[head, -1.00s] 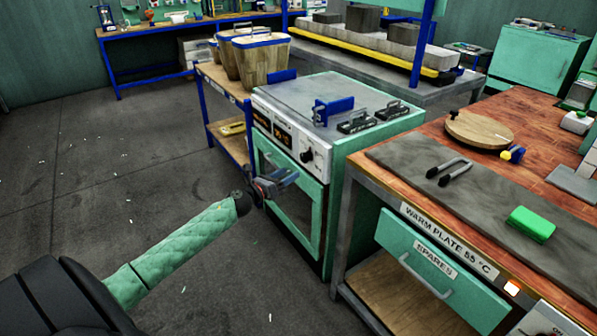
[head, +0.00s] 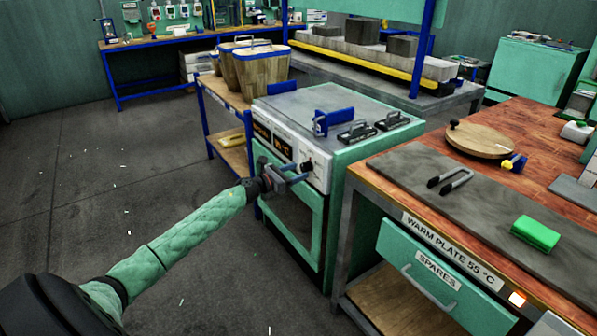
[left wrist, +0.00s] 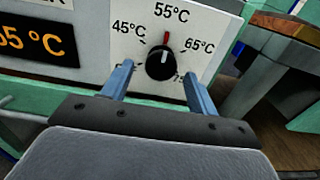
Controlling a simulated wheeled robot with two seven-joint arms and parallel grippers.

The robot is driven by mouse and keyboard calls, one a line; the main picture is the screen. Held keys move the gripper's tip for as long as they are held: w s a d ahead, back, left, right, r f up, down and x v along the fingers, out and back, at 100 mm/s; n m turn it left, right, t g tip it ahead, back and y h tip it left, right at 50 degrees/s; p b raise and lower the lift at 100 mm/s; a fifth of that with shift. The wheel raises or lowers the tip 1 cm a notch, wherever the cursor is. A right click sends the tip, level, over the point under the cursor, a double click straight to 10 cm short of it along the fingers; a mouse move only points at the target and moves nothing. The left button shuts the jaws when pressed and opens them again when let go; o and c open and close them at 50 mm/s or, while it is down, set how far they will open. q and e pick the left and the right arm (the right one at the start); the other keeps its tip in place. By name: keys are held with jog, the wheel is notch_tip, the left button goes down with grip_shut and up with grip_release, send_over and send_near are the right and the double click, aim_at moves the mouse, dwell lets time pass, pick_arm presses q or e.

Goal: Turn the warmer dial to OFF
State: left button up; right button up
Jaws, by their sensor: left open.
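The warmer (head: 291,229) is a green cabinet with a white control panel, a dark front window and an orange display. Its black dial (left wrist: 160,63) shows in the left wrist view, with a red mark pointing up toward the 55 °C label. Labels 45 °C and 65 °C stand to its left and right; lettering low on the left is partly hidden by a finger. My left gripper (head: 294,172) is open in front of the panel. In the left wrist view its two blue-grey fingers (left wrist: 157,85) stand either side of the dial, slightly below it, with gaps. My right gripper is not in view.
The wooden workbench (head: 521,127) with a grey warm plate (head: 408,167), tongs and a green block (head: 535,232) stands at the right. A blue-framed shelf with wooden buckets (head: 262,72) is behind the warmer. The floor at left is open.

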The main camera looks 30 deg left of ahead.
pick_arm(q)
jog(key=shift+w+d, duration=0.25)
jog(key=shift+w, duration=0.35)
jog(key=c, duration=1)
